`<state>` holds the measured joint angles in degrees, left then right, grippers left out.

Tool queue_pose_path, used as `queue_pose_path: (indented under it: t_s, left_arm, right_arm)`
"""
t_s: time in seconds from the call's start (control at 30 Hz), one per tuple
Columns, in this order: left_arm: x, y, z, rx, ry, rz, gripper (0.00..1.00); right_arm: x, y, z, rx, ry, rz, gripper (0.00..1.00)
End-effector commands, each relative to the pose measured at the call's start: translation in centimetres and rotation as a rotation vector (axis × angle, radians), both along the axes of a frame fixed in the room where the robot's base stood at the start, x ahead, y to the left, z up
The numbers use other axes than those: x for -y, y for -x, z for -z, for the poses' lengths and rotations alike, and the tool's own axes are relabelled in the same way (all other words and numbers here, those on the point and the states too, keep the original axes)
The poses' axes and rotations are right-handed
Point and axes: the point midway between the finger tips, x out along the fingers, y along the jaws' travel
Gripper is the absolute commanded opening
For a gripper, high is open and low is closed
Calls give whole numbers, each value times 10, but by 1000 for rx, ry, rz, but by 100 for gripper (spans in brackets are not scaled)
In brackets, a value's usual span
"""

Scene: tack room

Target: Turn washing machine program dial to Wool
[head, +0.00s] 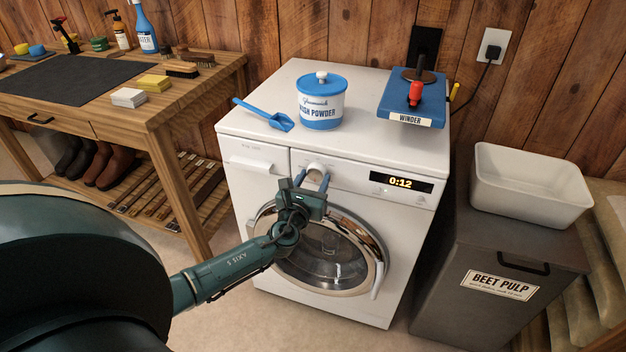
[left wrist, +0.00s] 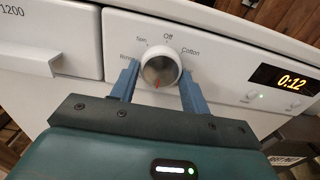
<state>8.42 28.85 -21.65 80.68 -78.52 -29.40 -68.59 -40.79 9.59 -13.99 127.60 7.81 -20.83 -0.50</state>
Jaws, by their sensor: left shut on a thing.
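The program dial (left wrist: 160,66) is a round silver knob on the white washing machine (head: 255,165). In the left wrist view its red mark points down, slightly left. "Off" is printed above it, "Cotton" at its upper right, and a label starting "Rin" at its left. Labels below the dial, including any Wool mark, are hidden by my gripper. My left gripper (head: 312,181) is shut on the dial, its two blue fingers on either side of it. The display (left wrist: 285,78) reads 0:12. The door (head: 320,255) looks closed. My right gripper is not in view.
On the machine top stand a wash powder tub (head: 322,103), a blue scoop (head: 270,117) and a blue winder (head: 408,104). A workbench (head: 165,115) is at left. A beet pulp bin (head: 495,268) with a white basin (head: 530,190) is at right.

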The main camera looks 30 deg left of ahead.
Motion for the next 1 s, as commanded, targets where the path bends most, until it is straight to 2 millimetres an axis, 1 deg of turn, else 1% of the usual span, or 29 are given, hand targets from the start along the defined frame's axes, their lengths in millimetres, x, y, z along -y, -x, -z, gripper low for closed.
queue_pose_path:
  t_s: [0.27, 0.3, 0.53, 0.83, 0.93, 1.0]
  left_arm:
    - [0, 0, 0, -1, 0, 0, 23]
    - [0, 0, 0, -1, 0, 0, 48]
    - [0, 0, 0, 0, 1, 0, 66]
    - [1, 3, 0, -1, 1, 0, 67]
    - [3, 13, 0, -2, 1, 1, 67]
    - [6, 25, 0, -3, 2, 1, 67]
  right_arm:
    - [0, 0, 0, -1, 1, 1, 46]
    - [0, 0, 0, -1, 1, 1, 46]
    - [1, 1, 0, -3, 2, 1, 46]
    - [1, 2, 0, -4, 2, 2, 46]
    - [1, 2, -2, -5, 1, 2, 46]
    - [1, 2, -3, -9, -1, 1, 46]
